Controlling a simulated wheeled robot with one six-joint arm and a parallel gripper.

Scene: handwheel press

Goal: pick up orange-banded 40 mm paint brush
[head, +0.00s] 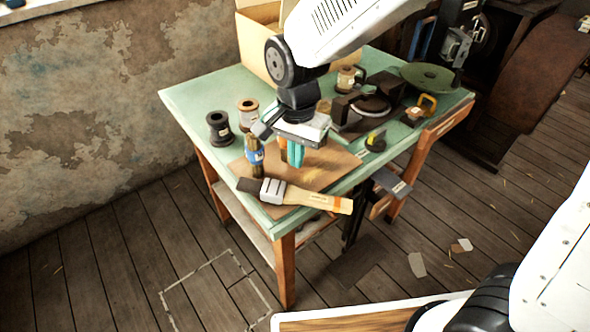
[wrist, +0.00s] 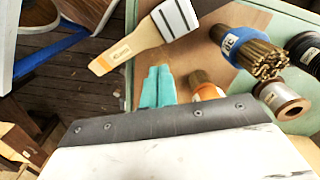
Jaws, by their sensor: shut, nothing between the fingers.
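The orange-banded paint brush (head: 312,198) lies on the brown board at the table's front edge, dark bristles to the left. Its pale wooden handle, with an orange band and a label, points right and sticks out past the edge. In the wrist view the brush (wrist: 138,47) lies beyond my fingertips, its metal ferrule at the upper right. My gripper (head: 295,158) is above the board, behind the brush in the head view. Its teal fingers are together and empty, apart from the brush. They also show in the wrist view (wrist: 157,82).
Two spools (head: 219,128) stand at the left.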

